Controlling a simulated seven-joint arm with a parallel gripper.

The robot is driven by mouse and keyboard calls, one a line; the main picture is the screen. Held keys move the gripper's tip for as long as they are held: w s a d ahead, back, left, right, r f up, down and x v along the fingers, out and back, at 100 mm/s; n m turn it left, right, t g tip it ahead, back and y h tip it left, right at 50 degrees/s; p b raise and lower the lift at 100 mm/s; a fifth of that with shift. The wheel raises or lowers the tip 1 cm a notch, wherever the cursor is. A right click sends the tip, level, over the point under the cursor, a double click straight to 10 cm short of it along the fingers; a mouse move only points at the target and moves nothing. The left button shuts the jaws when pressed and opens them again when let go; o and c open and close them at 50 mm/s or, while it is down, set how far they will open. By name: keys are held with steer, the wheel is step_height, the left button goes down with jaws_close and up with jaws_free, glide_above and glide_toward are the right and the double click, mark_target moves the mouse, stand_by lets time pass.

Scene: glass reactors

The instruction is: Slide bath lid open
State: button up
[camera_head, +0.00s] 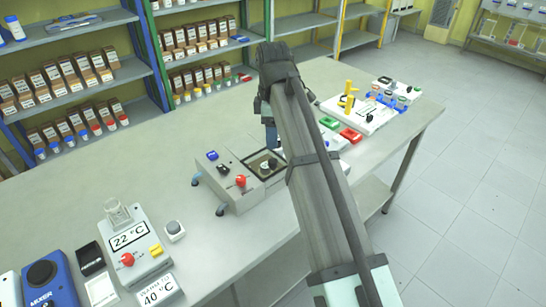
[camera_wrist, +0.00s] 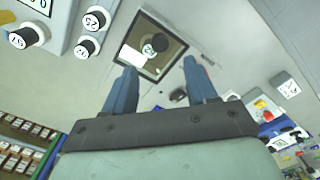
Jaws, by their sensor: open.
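The bath (camera_head: 237,181) is a grey box on the bench, with a blue button, a black knob and a red knob on its panel. At its right is a dark-framed square opening (camera_head: 256,158) with brownish contents. The opening also shows in the wrist view (camera_wrist: 139,30), with a round black knob-like piece (camera_wrist: 157,43) in it, probably on the lid. I cannot tell how far the lid covers the opening. My gripper (camera_head: 270,147) points down over the bath. In the wrist view its two blue fingers (camera_wrist: 161,75) are apart with nothing between them. My arm hides part of the bath's right side.
A 22 °C heater (camera_head: 135,243) with a glass beaker stands on the bench at front left. Red (camera_head: 351,135) and green pieces and a white board (camera_head: 355,115) with yellow and blue parts lie right of my arm. Shelves with bottles line the back. The bench's back left is clear.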

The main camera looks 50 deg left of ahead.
mark_target(273, 161)
step_height(273, 161, down, 9)
stand_by(0.4)
jaws_close()
stand_by(0.5)
